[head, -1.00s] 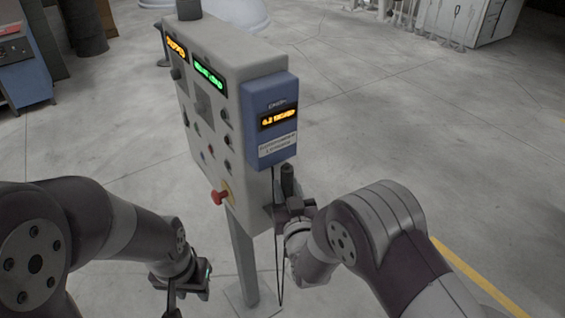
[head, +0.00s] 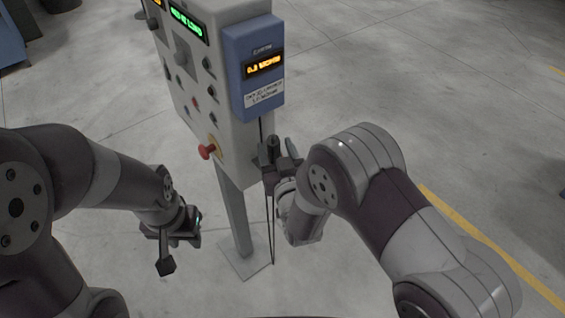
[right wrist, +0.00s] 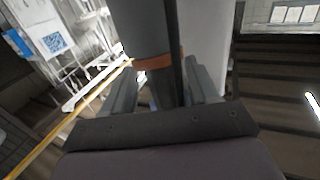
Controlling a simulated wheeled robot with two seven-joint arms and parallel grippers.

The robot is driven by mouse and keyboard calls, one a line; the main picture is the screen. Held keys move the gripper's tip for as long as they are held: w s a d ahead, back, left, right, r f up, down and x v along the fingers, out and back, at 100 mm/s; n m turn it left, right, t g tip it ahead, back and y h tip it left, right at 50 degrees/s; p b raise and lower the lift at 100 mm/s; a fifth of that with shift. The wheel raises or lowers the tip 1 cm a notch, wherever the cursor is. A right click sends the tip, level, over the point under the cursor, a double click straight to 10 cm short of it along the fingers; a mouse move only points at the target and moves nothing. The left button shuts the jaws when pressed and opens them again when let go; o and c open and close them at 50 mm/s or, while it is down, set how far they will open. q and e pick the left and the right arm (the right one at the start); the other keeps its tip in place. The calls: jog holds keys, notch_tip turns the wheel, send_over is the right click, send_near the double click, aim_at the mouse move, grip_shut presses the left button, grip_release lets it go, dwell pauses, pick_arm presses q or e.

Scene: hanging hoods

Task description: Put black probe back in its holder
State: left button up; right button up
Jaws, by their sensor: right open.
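The black probe (head: 272,149) stands upright beside the lower right side of the grey control panel, below the blue meter box (head: 254,72). In the right wrist view it is a dark cylinder (right wrist: 150,28) with an orange-brown band. My right gripper (head: 282,160) is at the probe; in the wrist view its open fingers (right wrist: 160,88) lie on either side of the cylinder. Whether either finger touches it is unclear. My left gripper (head: 178,250) hangs low left of the post, open and empty. I cannot make out the holder clearly.
The control panel (head: 190,85) stands on a grey post (head: 232,205) with a floor plate (head: 246,262). A red knob (head: 207,151) sticks out from its front. A thin black cable (head: 270,225) hangs beside the post. The floor at right is clear, with a yellow line (head: 480,240).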

jog(key=d+b+v, duration=0.1)
jog(key=b+v, duration=0.3)
jog(key=v, duration=0.8)
jog(key=w+d+f+m+g+h, duration=0.2)
jog(key=d+f+g, duration=0.3)
jog(key=g, duration=0.3)
jog(key=s+d+g+h, duration=0.2)
jog(key=s+d+g, duration=0.6)
jog(key=s, duration=0.3)
jog(key=shift+d+f+m, duration=0.3)
jog(key=shift+d+f, duration=0.05)
jog(key=shift+d, duration=0.4)
